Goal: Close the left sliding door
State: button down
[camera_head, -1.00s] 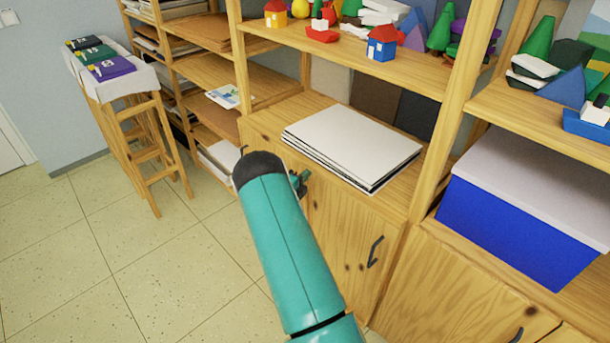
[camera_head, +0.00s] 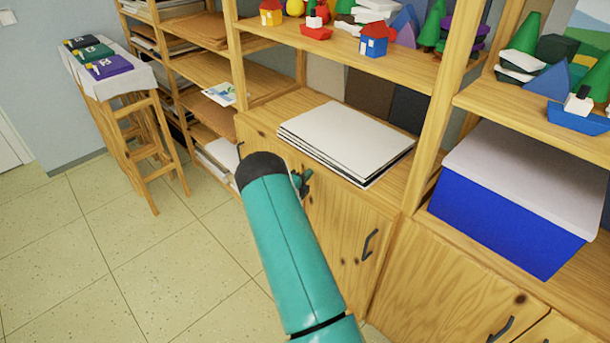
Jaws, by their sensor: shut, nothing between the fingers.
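The wooden cabinet front (camera_head: 345,235) stands below the sheet stack, right of my teal arm. A dark handle (camera_head: 370,245) is on its right part; another dark handle (camera_head: 240,151) shows at its left end, beside the arm's dark joint. My arm covers much of the front between them, so I cannot tell where the left door's edges lie or how far it is open. My gripper (camera_head: 303,183) shows only as a small dark green piece behind the arm, close to the cabinet front. It is shut and empty. Whether it touches the door is hidden.
A stack of white sheets (camera_head: 345,142) lies on the cabinet top. A blue box with a pale lid (camera_head: 510,215) sits on the right cabinet. The tiled floor (camera_head: 130,260) at the left is clear.

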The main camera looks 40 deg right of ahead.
jog(key=s+v, duration=0.1)
jog(key=v, duration=0.8)
jog(key=w+a+r+n+t+y, duration=0.3)
jog(key=w+a+r+n+y, duration=0.1)
jog(key=a+r, duration=0.25)
jog(key=w+a+r+n+t+y, duration=0.25)
jog(key=w+a+r+n, duration=0.2)
jog(key=r, duration=0.35)
jog(key=s+a+r+n+y, duration=0.4)
jog(key=a+r+n+y, duration=0.35)
jog(key=a+r, duration=0.55)
jog(key=s+a+r+n+g+y, duration=0.1)
jog(key=s+a+r+n+y, duration=0.35)
jog(key=s+a+n, duration=0.75)
jog(key=s+a+n+g+h, duration=0.1)
jog(key=s+n+g, duration=0.3)
jog(key=s, duration=1.6)
jog(key=shift+s+f+n, duration=0.15)
jog(key=shift+s+n, duration=0.05)
jog(key=shift+n, duration=0.2)
